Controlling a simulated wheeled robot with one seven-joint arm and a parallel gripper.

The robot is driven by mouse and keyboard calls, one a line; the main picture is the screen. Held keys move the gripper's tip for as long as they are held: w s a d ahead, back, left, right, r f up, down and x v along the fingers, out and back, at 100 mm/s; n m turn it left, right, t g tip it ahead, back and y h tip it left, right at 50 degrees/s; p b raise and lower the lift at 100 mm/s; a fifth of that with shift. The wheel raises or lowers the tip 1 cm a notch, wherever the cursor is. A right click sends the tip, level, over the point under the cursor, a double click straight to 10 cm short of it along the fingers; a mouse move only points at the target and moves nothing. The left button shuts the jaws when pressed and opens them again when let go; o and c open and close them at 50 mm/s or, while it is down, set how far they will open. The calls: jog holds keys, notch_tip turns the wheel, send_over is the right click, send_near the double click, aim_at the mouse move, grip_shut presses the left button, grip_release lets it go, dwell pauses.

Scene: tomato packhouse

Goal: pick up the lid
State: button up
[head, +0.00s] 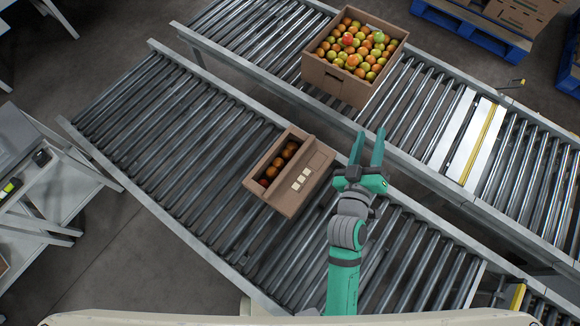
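A brown cardboard box (254,180) stands on the near roller conveyor, with several dark red and orange tomatoes (281,162) showing in its left part. A brown cardboard panel that looks like the lid (317,165) lies across the box's right part, with three pale squares on it. It hides what is under it, and I cannot tell whether it is loose. My gripper (370,136) is to the right of the lid, apart from it. Its two green fingers point up the picture, spread with an empty gap between them.
A larger open carton (333,83) full of red, orange and green tomatoes stands on the far roller conveyor. Metal rails (236,96) edge the near conveyor, whose rollers are clear left of the box. A grey table (52,190) stands at the left; blue pallets (470,33) are top right.

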jog(key=w+d+r+m+g+h, duration=0.2)
jog(key=w+d+r+m+h, duration=0.25)
jog(key=w+d+r, duration=0.35)
jog(key=m+g+y, duration=0.8)
jog(key=g+y, duration=0.2)
jog(key=g, duration=0.5)
send_over(290, 165)
jog(key=shift+n, duration=0.25)
notch_tip(290, 165, down, 27)
jog(key=shift+w+d+f, duration=0.1)
jog(key=shift+d+f, duration=0.05)
notch_tip(290, 165, down, 5)
jog(key=shift+f, duration=0.4)
